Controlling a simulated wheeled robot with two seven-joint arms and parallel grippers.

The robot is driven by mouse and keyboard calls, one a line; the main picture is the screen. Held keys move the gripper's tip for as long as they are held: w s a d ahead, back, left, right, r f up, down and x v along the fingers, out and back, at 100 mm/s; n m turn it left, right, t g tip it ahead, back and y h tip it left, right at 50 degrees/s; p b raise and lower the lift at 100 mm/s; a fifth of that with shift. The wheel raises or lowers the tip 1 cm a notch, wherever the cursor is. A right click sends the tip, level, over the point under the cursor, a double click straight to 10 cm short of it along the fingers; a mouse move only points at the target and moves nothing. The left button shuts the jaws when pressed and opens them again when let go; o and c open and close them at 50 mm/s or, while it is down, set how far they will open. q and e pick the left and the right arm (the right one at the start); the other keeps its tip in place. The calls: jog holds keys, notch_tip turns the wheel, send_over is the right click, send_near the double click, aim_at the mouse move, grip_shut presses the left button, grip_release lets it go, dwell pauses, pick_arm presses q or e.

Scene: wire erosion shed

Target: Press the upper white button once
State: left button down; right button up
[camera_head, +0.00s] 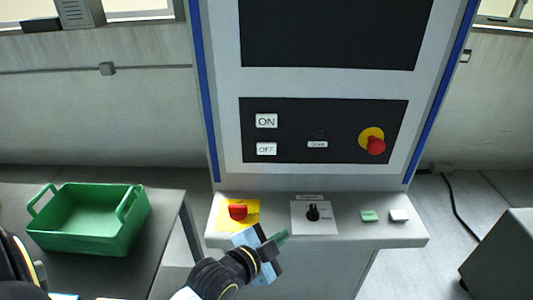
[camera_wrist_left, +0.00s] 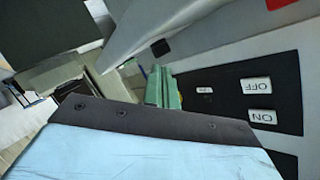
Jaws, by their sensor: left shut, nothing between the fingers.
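The upper white button (camera_head: 266,121), marked ON, is at the left of the dark panel on the upright machine front. The lower white button (camera_head: 266,149), marked OFF, is directly below it. In the left wrist view the ON button (camera_wrist_left: 262,116) and the OFF button (camera_wrist_left: 255,85) appear turned over at the right. My left gripper (camera_head: 283,237) is shut and empty, low in front of the machine's ledge, below the buttons and apart from them. Its green fingers (camera_wrist_left: 162,88) show closed in the left wrist view. My right gripper is not in view.
A red emergency knob (camera_head: 375,145) sits at the panel's right. The ledge (camera_head: 270,222) carries a red switch (camera_head: 238,212), a black rotary knob (camera_head: 313,212), a green button (camera_head: 369,216) and a white button (camera_head: 399,215). A green crate (camera_head: 90,235) stands on the left table.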

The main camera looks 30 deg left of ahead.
aim_at(267, 121)
pick_arm(q)
jog(key=w+a+r+m+t+y, duration=0.1)
jog(key=a+r+m+t+y, duration=0.1)
jog(key=r+t, duration=0.3)
jog(key=w+a+r+m+t+y, duration=0.1)
jog(key=a+r+t+y, duration=0.3)
jog(key=r, duration=0.9)
jog(key=m+t, duration=0.1)
jog(key=t, duration=0.1)
jog(key=shift+w+r+t+p, duration=0.15)
jog(key=shift+w+t+p, duration=0.05)
jog(key=shift+t+p, duration=0.1)
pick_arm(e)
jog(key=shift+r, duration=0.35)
pick_arm(q)
jog(key=shift+w, duration=0.1)
